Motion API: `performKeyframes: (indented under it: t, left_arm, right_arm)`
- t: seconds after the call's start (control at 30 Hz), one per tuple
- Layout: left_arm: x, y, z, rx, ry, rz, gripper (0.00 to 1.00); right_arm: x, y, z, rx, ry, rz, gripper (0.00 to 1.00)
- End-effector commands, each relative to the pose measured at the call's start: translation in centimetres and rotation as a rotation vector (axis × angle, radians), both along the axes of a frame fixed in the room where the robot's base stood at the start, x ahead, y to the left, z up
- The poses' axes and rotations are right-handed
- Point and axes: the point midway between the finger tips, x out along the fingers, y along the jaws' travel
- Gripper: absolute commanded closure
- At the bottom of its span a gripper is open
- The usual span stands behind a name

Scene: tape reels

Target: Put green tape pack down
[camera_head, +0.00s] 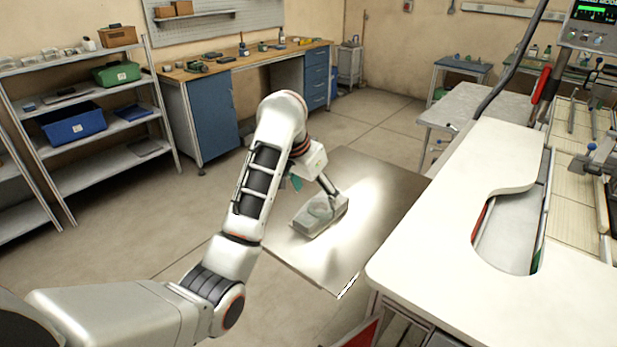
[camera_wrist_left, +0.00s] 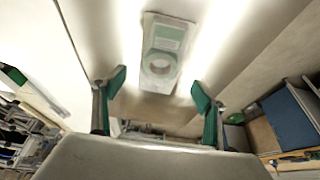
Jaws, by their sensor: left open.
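The green tape pack (camera_head: 312,217) is a clear, pale pack that lies flat on a grey metal tabletop (camera_head: 385,190). In the left wrist view the pack (camera_wrist_left: 160,80) shows a pale green ring and a green label under its clear cover. My left gripper (camera_head: 313,185) is over the pack in the head view, its fingers spread. In the left wrist view its two green-padded fingers (camera_wrist_left: 158,88) stand wide apart, with the pack lying beyond them and not gripped. My right gripper is not in view.
A white bench with a curved cutout (camera_head: 440,262) stands close on the right. A shelf rack (camera_head: 95,172) with blue (camera_head: 72,127) and green (camera_head: 116,75) bins is at left. A wooden-topped workbench (camera_head: 235,64) is at the back. The tabletop around the pack is clear.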

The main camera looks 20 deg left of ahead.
Motion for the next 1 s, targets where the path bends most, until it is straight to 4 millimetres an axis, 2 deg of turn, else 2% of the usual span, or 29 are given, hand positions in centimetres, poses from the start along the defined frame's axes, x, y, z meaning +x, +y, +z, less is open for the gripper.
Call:
performKeyframes:
  t: [0.27, 0.57, 0.87, 1.0]
  left_arm:
    - [-0.8, 0.2, 2.0, -0.003, -0.002, -0.001, 0.28]
    - [-0.4, 0.5, 3.8, 0.004, -0.033, -0.001, 0.28]
    - [-1.6, 0.8, 4.0, 0.006, 0.000, 0.001, 0.28]
    - [-2.0, 0.9, 5.6, 0.003, -0.004, 0.000, 0.28]
  right_arm:
    - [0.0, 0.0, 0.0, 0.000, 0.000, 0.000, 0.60]
    - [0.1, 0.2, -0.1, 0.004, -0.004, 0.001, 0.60]
    - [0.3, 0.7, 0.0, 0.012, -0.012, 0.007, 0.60]
    - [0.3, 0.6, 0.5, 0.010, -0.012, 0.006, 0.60]
